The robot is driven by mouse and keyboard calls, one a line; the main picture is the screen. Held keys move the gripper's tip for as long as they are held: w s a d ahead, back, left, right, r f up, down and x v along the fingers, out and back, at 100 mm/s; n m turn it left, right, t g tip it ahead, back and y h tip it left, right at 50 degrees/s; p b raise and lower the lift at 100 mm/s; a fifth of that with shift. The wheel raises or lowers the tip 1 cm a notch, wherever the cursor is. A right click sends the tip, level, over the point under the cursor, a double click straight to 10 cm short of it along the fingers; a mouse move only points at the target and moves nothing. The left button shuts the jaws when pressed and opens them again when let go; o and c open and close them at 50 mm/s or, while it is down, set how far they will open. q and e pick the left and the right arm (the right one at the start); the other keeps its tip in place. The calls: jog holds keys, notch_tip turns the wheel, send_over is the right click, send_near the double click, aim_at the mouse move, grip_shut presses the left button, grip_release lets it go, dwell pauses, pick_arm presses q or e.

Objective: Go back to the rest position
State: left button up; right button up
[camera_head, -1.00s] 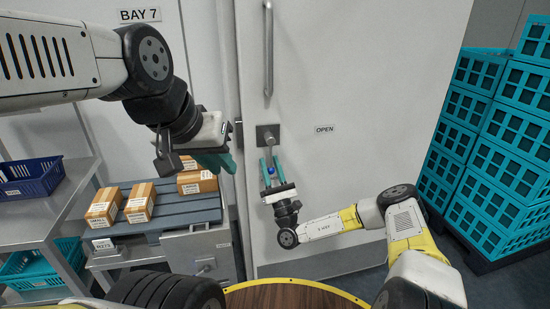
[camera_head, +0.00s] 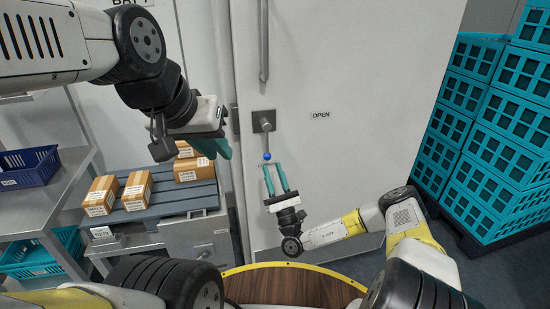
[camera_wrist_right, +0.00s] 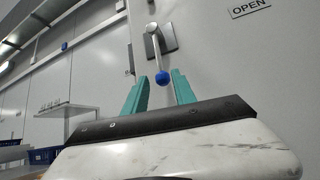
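My right gripper (camera_head: 273,178) is open and empty in front of the pale door (camera_head: 345,130). Its teal fingers point up toward the blue knob (camera_head: 267,156) at the lower end of the door's lever handle (camera_head: 264,128). The knob shows just past the fingertips, and nothing is gripped. The right wrist view shows the spread fingers (camera_wrist_right: 158,88) and the blue knob (camera_wrist_right: 162,79) lined up between them, with the lever hanging down. My left gripper (camera_head: 220,146) is raised at the left, seen side-on, so its opening is unclear. I see nothing held in it.
Several cartons (camera_head: 137,190) lie on a blue-grey slatted pallet (camera_head: 160,212) at left. A dark blue crate (camera_head: 28,167) sits on a steel shelf, with a teal crate (camera_head: 40,258) below. Stacked teal crates (camera_head: 490,140) stand at right. A round wooden top (camera_head: 290,285) is in front.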

jog(key=s+a+r+n+g+y, duration=0.35)
jog(key=r+n+g+y, duration=0.25)
jog(key=n+g, duration=0.45)
jog(key=s+a+r+n+g+y, duration=0.2)
jog(key=s+r+n+g+y, duration=0.4)
jog(key=n+g, duration=0.5)
jog(key=s+r+n+g+h, duration=0.3)
jog(key=s+n+g+h, duration=0.45)
jog(key=g, duration=0.25)
jog(key=s+d+r+t+h, duration=0.3)
jog(key=d+r+t+h, duration=0.1)
jog(key=d, duration=0.4)
jog(key=s+d+r+n+t+h, duration=0.1)
jog(key=s+d+r+t+h, duration=0.3)
jog(key=d, duration=0.5)
jog(key=s+d+r+n+t+h, duration=0.1)
jog(key=s+d+r+t+h, duration=0.3)
jog(key=d+t+h, duration=0.2)
jog(key=d+h, duration=0.1)
jog(key=d, duration=0.1)
jog(key=shift+s+d, duration=0.2)
jog(key=shift+d, duration=0.1)
